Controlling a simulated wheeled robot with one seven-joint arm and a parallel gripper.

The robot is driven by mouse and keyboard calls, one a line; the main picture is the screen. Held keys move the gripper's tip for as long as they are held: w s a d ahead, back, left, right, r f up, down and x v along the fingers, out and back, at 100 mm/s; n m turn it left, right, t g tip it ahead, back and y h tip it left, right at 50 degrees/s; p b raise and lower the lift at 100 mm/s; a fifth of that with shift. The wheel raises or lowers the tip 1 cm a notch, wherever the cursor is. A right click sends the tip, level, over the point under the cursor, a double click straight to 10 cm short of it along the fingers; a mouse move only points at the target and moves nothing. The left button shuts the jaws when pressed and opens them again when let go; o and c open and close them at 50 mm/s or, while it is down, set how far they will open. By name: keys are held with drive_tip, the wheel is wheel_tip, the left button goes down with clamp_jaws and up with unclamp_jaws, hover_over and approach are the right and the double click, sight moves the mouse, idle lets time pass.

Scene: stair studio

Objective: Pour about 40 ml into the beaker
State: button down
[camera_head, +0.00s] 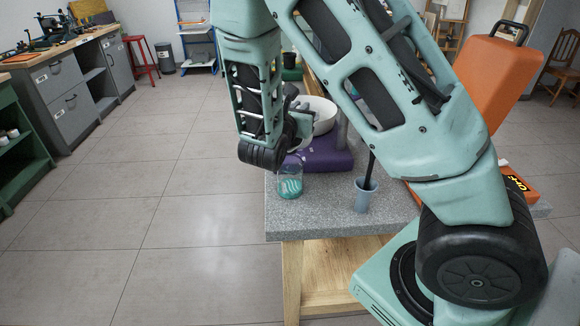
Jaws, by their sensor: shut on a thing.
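The clear glass beaker (290,183) stands upright near the left front corner of the grey speckled table (325,217). Teal and whitish wavy bands show in it; I cannot tell whether they are liquid or a pattern. My gripper (300,128) is just above and behind the beaker, largely hidden by my dark wrist. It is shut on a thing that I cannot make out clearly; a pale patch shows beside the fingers. No falling stream is visible.
A blue-grey cup (363,197) with a dark stick stands right of the beaker. A purple folded cloth or mat (328,160) and a white bowl (325,117) lie behind. An orange case (490,80) is at the right. Floor left of the table is clear.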

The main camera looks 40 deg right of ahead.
drive_tip(key=shift+s+a+f+b, duration=0.1)
drive_tip(key=shift+f+b, duration=0.05)
drive_tip(key=shift+b, duration=0.25)
drive_tip(key=shift+d, duration=0.35)
drive_tip(key=shift+d, duration=0.2)
drive_tip(key=shift+w+d+h+b, duration=0.15)
drive_tip(key=shift+w+h+b, duration=0.2)
drive_tip(key=shift+b, duration=0.2)
drive_tip(key=shift+f+t+h+b, duration=0.1)
drive_tip(key=shift+t+h+b, duration=0.15)
drive_tip(key=shift+t+b, duration=0.1)
drive_tip(key=shift+s+a+r+t+h+b, duration=0.1)
drive_tip(key=shift+a+r+t+h+b, duration=0.1)
drive_tip(key=shift+r+t+h+b, duration=0.25)
idle(0.5)
